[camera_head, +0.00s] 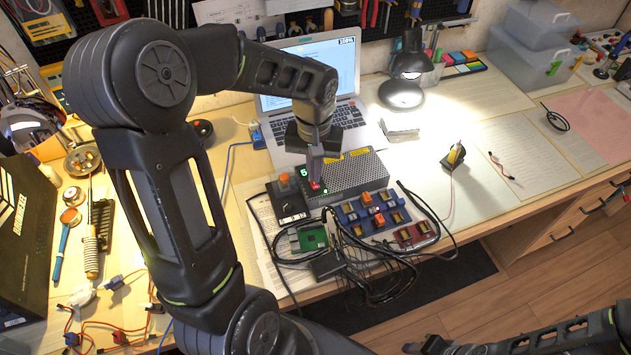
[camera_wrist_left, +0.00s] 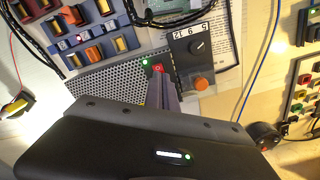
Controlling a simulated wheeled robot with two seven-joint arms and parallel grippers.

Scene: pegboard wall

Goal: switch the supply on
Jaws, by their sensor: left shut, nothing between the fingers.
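The supply (camera_head: 352,172) is a grey perforated metal box on the bench in front of the laptop. Its red rocker switch (camera_head: 315,186) sits at its left end and also shows in the left wrist view (camera_wrist_left: 158,68). A small green light (camera_wrist_left: 145,62) glows beside the switch. My left gripper (camera_head: 316,181) is shut and empty, pointing down with its tips at the switch; I cannot tell whether they touch it. The fingers partly cover the switch. My right gripper (camera_head: 430,345) is low at the bottom edge, away from the supply, its fingers unclear.
A dark control box with an orange knob (camera_head: 284,180) stands left of the supply. A blue module board (camera_head: 370,213) with orange parts and black cables lies in front. The laptop (camera_head: 318,85) is close behind. Open paper-covered bench lies to the right.

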